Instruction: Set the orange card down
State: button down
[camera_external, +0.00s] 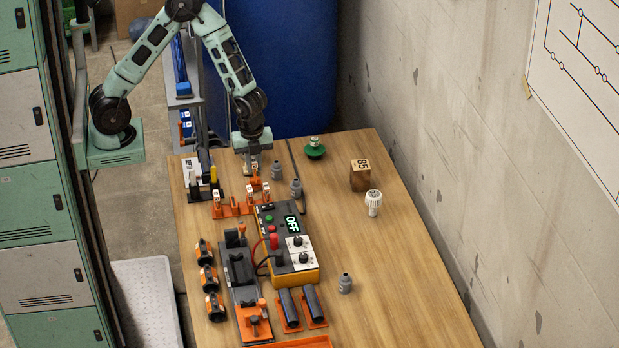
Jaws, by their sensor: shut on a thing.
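My gripper (251,165) points down over the far left part of the wooden table (400,265). It is shut on a small orange card (257,184) with a pale top, which hangs just below the fingers. The card is small here, and I cannot tell whether its lower edge touches anything. An orange rack (232,210) stands just in front of and below it, with several similar orange and white pieces upright in it.
Grey fittings (277,169) stand close right of my gripper, with a dark rod (295,170) beyond. A meter reading OFF (287,245) is in front. A green-based part (315,148), wooden block (360,175) and white valve head (373,202) stand farther right.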

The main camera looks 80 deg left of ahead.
jog(key=w+a+b, duration=0.1)
jog(key=w+a, duration=0.4)
jog(key=w, duration=0.6)
jog(key=w+a, duration=0.5)
jog(key=w, duration=0.7)
jog(key=f, duration=0.3)
jog(key=f+p, duration=0.1)
jog(key=f, duration=0.2)
jog(key=f+p, duration=0.1)
jog(key=f, duration=0.3)
jog(key=shift+s+d, duration=0.15)
jog(key=shift+d, duration=0.1)
jog(key=shift+f, duration=0.15)
jog(key=c, duration=1.4)
grip_release()
